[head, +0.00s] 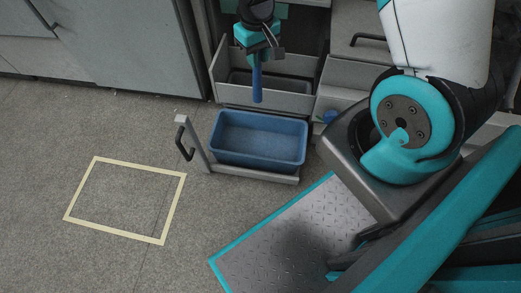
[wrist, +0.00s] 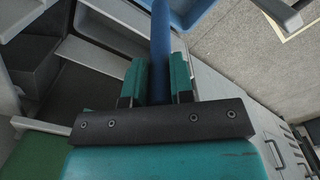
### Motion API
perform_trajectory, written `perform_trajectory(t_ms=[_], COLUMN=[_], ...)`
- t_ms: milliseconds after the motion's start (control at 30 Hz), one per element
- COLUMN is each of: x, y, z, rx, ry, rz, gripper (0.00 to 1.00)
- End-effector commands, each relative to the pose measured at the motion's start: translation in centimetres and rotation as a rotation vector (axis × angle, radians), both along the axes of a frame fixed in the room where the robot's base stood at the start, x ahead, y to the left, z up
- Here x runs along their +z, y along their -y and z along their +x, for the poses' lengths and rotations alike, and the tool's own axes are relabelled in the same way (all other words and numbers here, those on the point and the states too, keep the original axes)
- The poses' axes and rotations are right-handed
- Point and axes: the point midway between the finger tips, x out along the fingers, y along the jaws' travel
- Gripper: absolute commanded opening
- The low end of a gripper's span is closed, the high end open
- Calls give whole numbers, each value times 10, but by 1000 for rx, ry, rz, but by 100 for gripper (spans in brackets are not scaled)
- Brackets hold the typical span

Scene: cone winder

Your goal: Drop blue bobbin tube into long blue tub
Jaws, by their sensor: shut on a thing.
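A blue bobbin tube (head: 257,82) hangs upright from my gripper (head: 257,56) in the head view. My gripper is shut on it near its upper part. In the wrist view the tube (wrist: 160,45) stands between the two teal fingers of my gripper (wrist: 157,80). The long blue tub (head: 258,138) sits in a pulled-out grey drawer frame, below the tube in the head view. Its inside looks empty. The tube's lower end appears apart from the tub, above and behind it in the picture. Part of the tub shows at the top of the wrist view (wrist: 193,12).
A grey drawer (head: 290,98) stands open behind the tub. The pulled-out frame has a dark handle (head: 183,138) at its left. A small blue item (head: 330,116) is right of the tub. A yellow floor outline (head: 125,200) encloses bare floor at left.

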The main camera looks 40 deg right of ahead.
Motion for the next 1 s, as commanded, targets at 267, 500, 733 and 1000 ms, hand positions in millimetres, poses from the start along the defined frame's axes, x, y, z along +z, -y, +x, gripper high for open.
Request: perform_trajectory(t_ms=[267, 500, 733, 1000], x=[-128, -166, -176, -206], y=[9, 11, 11, 11], z=[-7, -10, -10, -10], rx=[-4, -3, -2, -2], ry=[-1, 0, 1, 0], rz=[0, 0, 0, 0], gripper=[0, 0, 0, 0])
